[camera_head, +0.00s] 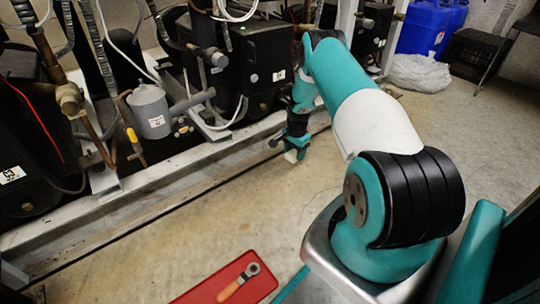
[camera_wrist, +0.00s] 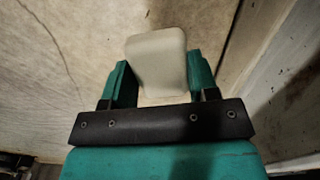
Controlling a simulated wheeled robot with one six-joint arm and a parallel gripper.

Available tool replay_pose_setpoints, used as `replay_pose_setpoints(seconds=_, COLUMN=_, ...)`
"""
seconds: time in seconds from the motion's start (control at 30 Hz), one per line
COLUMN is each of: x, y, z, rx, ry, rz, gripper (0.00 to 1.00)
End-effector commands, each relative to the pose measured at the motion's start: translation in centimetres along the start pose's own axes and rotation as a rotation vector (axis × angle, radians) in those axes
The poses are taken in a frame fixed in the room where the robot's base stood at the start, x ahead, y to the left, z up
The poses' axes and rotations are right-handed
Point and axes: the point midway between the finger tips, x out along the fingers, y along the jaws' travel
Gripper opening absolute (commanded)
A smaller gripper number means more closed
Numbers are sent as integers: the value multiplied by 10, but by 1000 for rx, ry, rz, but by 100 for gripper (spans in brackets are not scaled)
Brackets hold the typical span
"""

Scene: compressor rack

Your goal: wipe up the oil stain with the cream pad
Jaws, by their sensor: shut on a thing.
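My gripper (camera_head: 293,150) is low over the concrete floor, just in front of the rack's base rail. In the wrist view its two teal fingers (camera_wrist: 158,78) are shut on the cream pad (camera_wrist: 158,52), one on each side. The pad also shows in the head view as a small pale block (camera_head: 291,156) under the gripper. I cannot tell whether it touches the floor. A brownish dark patch (camera_wrist: 205,14) lies on the floor beyond the pad in the wrist view; I cannot tell whether it is the oil stain or shadow. No clear stain shows in the head view.
The rack's pale base rail (camera_head: 150,192) runs close beside the gripper, with compressors and pipes above it. Blue containers (camera_head: 425,27) and a plastic bag (camera_head: 418,73) stand behind. Open floor lies between.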

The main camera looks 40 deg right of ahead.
Motion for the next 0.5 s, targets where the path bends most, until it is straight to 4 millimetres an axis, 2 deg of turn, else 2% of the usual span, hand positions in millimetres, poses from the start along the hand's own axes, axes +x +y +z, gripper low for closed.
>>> replay_pose_setpoints(seconds=0.03, x=-11, y=0, z=0, rx=0, ry=0, rz=0, gripper=33)
replay_pose_setpoints(seconds=0.2, x=-23, y=-1, z=2, rx=-2, ry=0, rz=-1, gripper=33)
replay_pose_setpoints(seconds=0.5, x=-25, y=-2, z=2, rx=-3, ry=0, rz=-1, gripper=33)
